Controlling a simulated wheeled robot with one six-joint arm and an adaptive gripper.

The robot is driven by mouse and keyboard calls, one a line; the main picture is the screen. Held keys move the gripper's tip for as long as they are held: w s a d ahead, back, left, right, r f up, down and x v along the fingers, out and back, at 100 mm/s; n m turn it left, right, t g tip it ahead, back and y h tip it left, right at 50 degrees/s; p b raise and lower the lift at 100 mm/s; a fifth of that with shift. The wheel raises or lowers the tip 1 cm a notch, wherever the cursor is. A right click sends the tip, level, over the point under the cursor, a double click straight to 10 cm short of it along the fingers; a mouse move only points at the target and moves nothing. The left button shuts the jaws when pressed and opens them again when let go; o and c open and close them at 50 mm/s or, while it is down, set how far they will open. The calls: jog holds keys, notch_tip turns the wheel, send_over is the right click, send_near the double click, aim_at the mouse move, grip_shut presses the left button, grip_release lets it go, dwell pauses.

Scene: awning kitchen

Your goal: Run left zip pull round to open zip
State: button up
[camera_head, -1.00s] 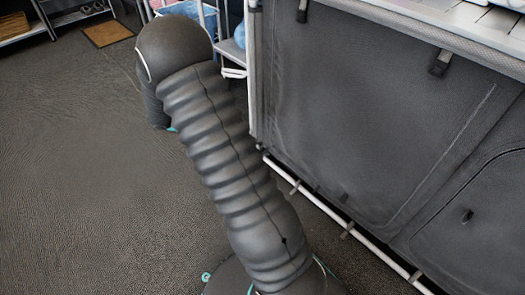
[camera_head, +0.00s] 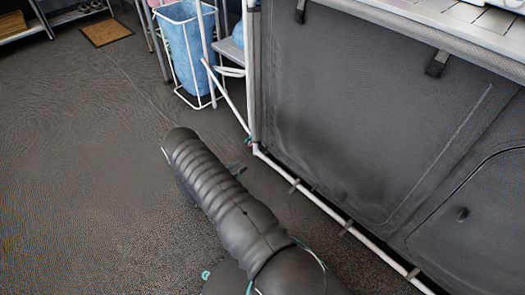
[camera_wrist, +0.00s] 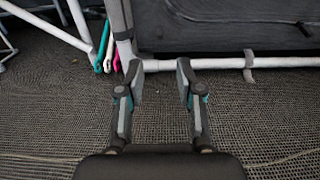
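The dark grey fabric front of the kitchen unit (camera_head: 370,110) fills the right of the head view. A pale seam line runs down the right side of its left panel; I cannot tell clearly where a left zip pull is. A small dark tab (camera_head: 463,214) shows on the right panel. The lower edge of a dark panel (camera_wrist: 240,35) shows at the top of the wrist view. My gripper (camera_wrist: 159,80) is open and empty, low over the floor, its fingertips just short of the white bottom tube (camera_wrist: 205,65). In the head view my arm mostly hides it.
A grey strap (camera_wrist: 248,66) wraps the bottom tube. Teal, white and pink pieces (camera_wrist: 108,45) stand by the frame's corner leg. A blue bin (camera_head: 185,45) in a white wire stand is at the unit's left. The carpet (camera_head: 80,170) at left is clear.

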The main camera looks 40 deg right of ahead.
aim_at(264, 150)
jog(key=d, duration=0.9)
jog(key=w+d, duration=0.1)
jog(key=d, duration=0.3)
jog(key=shift+d+f, duration=0.2)
jog(key=shift+d, duration=0.2)
grip_shut()
